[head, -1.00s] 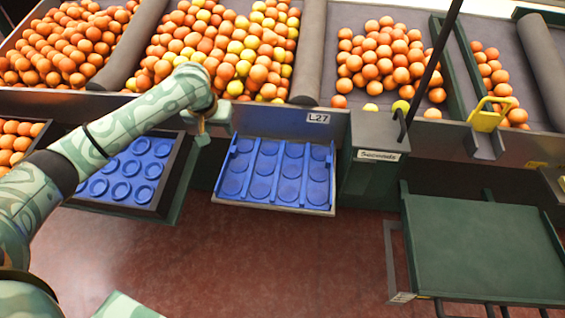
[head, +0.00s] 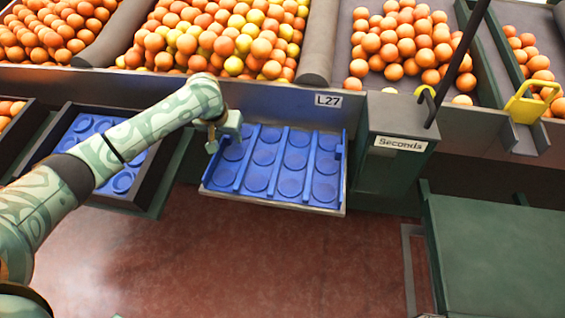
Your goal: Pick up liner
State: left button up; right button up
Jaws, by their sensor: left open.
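A blue liner (head: 289,187) with rows of round cups and raised ribs lies empty on a tray (head: 262,203) below the L27 label. A second blue liner (head: 84,126) sits in a dark crate (head: 54,128) at the left, partly hidden by my left arm. My left gripper (head: 211,147) points down at the upper left corner of the L27 liner. It is open and holds nothing that I can see. Whether it touches the liner I cannot tell. My right gripper is not in view.
Bins of oranges (head: 217,38) run along the back. A green box labelled Seconds (head: 385,160) stands right of the liner, with a thin dark pole above it. A green flat surface (head: 510,260) is at the lower right. The reddish floor in front is clear.

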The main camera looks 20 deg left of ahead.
pick_arm(q)
jog(key=shift+r, duration=0.15)
grip_shut()
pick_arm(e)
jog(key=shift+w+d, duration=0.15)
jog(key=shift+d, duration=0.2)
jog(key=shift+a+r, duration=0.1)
